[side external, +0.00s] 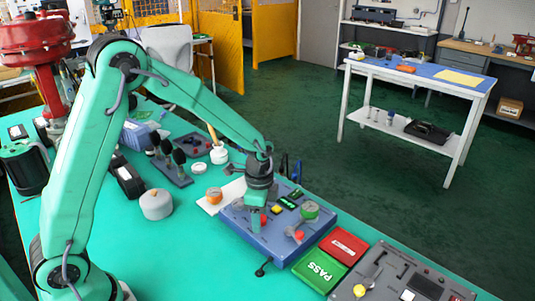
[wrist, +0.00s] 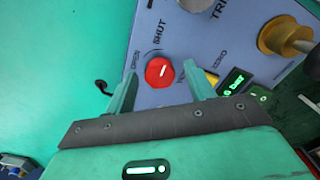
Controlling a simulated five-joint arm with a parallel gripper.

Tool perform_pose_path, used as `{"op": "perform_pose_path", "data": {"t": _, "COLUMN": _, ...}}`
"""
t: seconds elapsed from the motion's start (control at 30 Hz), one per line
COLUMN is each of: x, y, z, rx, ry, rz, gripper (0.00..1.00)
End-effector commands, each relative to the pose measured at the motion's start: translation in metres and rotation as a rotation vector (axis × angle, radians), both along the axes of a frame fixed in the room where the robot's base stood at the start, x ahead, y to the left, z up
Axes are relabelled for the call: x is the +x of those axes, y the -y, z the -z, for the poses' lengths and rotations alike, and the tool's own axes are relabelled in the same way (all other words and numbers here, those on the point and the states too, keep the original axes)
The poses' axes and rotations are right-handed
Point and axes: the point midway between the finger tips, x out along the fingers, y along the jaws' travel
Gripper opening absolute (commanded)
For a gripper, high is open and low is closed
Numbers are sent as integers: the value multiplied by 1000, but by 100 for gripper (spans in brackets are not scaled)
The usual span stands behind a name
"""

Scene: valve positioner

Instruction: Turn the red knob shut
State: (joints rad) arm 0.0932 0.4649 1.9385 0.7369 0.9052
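The red knob (wrist: 160,72) is round, with a short white line on its face, and sits on the blue-grey positioner panel (wrist: 185,40). The line leans slightly right of straight up in the wrist view. The printed word SHUT is above the knob and OPEN is to its upper left. My gripper (wrist: 164,82) is open, its two fingers apart to the left and right of the knob with gaps on both sides. In the side view my gripper (side external: 256,225) points down over the panel (side external: 240,226), and a bit of red (side external: 263,219) shows beside the fingers.
In the side view a green PASS tray (side external: 320,270) and a red tray (side external: 344,246) lie right of the panel. Green bench is clear at left front.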

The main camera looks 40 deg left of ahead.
Motion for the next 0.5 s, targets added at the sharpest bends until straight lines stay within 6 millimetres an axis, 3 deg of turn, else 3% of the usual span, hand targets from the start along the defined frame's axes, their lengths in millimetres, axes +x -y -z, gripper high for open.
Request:
{"op": "perform_pose_path", "data": {"t": 0.27, "x": 0, "y": 0, "z": -4, "rx": 0, "ry": 1, "rz": -1, "gripper": 54}}
{"op": "perform_pose_path", "data": {"t": 0.5, "x": 1, "y": 0, "z": -26, "rx": 0, "ry": 4, "rz": -1, "gripper": 54}}
